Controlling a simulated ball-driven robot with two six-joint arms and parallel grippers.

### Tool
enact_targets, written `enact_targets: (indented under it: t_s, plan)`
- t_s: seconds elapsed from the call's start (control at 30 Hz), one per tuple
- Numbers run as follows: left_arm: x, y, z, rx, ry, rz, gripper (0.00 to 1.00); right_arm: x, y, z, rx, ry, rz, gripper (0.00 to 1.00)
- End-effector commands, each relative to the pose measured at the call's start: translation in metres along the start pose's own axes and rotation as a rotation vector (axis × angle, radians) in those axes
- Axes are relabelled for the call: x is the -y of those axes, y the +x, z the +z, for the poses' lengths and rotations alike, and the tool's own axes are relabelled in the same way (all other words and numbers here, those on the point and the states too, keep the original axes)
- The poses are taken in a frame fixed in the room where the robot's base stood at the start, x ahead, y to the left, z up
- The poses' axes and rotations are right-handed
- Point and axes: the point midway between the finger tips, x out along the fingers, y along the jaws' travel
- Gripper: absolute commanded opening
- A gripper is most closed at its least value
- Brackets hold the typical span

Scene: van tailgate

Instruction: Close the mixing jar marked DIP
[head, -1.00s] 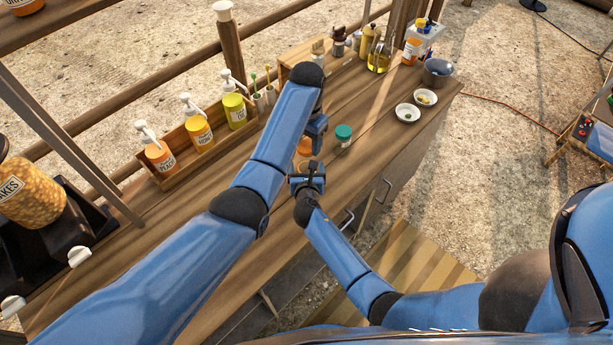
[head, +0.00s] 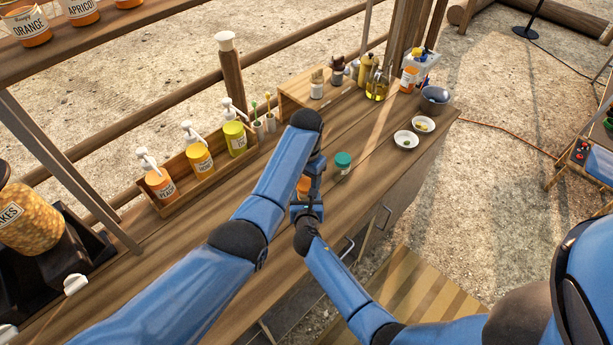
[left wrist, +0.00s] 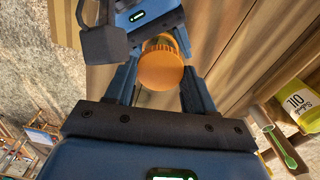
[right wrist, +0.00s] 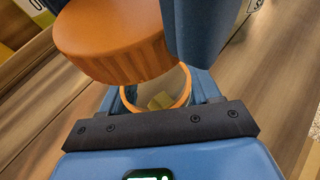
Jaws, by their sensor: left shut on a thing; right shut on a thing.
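My left gripper (head: 309,178) is shut on an orange ribbed lid (left wrist: 160,66), which shows between its fingers in the left wrist view. The lid (right wrist: 118,38) looms large in the right wrist view. My right gripper (head: 306,206) is shut on a clear jar with an orange rim (right wrist: 183,88); pale yellowish pieces show inside. The jar's mouth is open, with the lid above it and off to one side, apart from it. Whether the jar bears the DIP mark cannot be read. In the head view my grippers hide most of the jar.
A teal-lidded jar (head: 343,160) stands close to the right of my grippers on the wooden counter (head: 372,137). A wooden rack (head: 205,178) of pump bottles is at the left. Two small white bowls (head: 406,139) and a dark bowl (head: 434,95) stand at the back right.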

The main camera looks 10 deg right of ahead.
Motion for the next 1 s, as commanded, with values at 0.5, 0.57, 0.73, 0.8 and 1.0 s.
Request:
enact_targets:
  t_s: [0.5, 0.57, 0.73, 0.8, 1.0]
  plan:
    - [0.0, 0.005, 0.0, -0.001, 0.0, 0.0, 0.26, 0.0, 0.0, 0.0, 0.0, 0.0, 0.0, 0.07]
    - [0.0, 0.005, 0.0, -0.001, 0.0, 0.0, 0.26, 0.0, 0.0, 0.0, 0.0, 0.0, 0.0, 0.07]
    - [0.0, 0.008, 0.0, 0.0, 0.0, 0.0, 0.26, 0.0, 0.0, 0.0, 0.0, 0.0, 0.0, 0.07]
    - [0.0, 0.011, 0.0, 0.0, 0.0, 0.0, 0.26, 0.0, 0.0, 0.0, 0.0, 0.0, 0.0, 0.07]
    - [0.0, 0.021, 0.0, -0.001, 0.001, 0.0, 0.26, 0.0, 0.0, 0.0, 0.0, 0.0, 0.0, 0.07]
